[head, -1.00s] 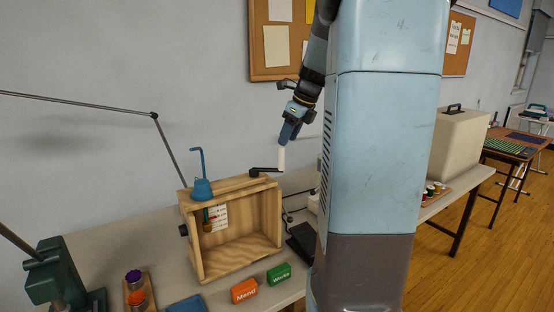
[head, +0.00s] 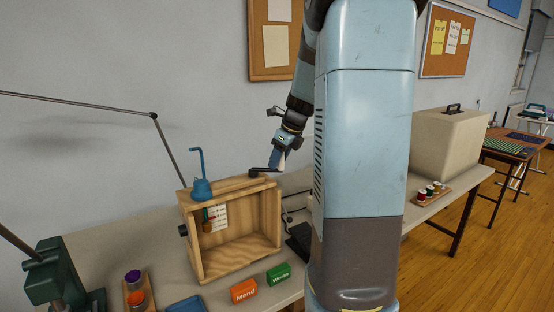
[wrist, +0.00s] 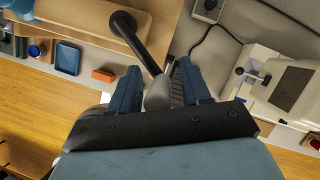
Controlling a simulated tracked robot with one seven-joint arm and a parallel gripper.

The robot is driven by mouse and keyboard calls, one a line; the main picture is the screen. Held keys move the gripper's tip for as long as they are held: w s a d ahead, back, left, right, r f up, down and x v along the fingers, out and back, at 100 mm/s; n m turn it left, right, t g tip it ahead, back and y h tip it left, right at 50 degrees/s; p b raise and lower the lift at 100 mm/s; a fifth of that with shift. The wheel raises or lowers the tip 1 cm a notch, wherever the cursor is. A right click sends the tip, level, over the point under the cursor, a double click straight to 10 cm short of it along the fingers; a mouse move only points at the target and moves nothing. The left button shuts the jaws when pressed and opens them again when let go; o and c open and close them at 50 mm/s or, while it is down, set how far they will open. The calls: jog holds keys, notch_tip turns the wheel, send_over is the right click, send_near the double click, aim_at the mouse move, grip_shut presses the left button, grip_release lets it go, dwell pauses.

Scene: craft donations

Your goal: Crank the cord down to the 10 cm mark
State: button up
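A wooden box frame (head: 235,258) stands on the table. A black crank arm (head: 258,171) lies on its top right corner; it also shows in the wrist view (wrist: 140,45). The crank's upright pale handle (wrist: 158,93) stands between the fingers of my gripper (wrist: 160,82), which look open around it with narrow gaps. In the head view my gripper (head: 277,161) is low over the crank and hides most of the handle. Inside the box a small green and brown weight (head: 207,220) hangs before a white marked card (head: 219,217). The marks are too small to read.
A blue hooked piece (head: 202,185) stands on the box top. Orange (head: 244,291) and green (head: 279,273) boxes lie in front, with a blue tray (head: 186,306) to the left. A pale case (head: 447,155) and thread spools stand at right.

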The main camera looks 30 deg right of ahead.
grip_shut()
jog(key=shift+d, duration=0.15)
dwell(0.4)
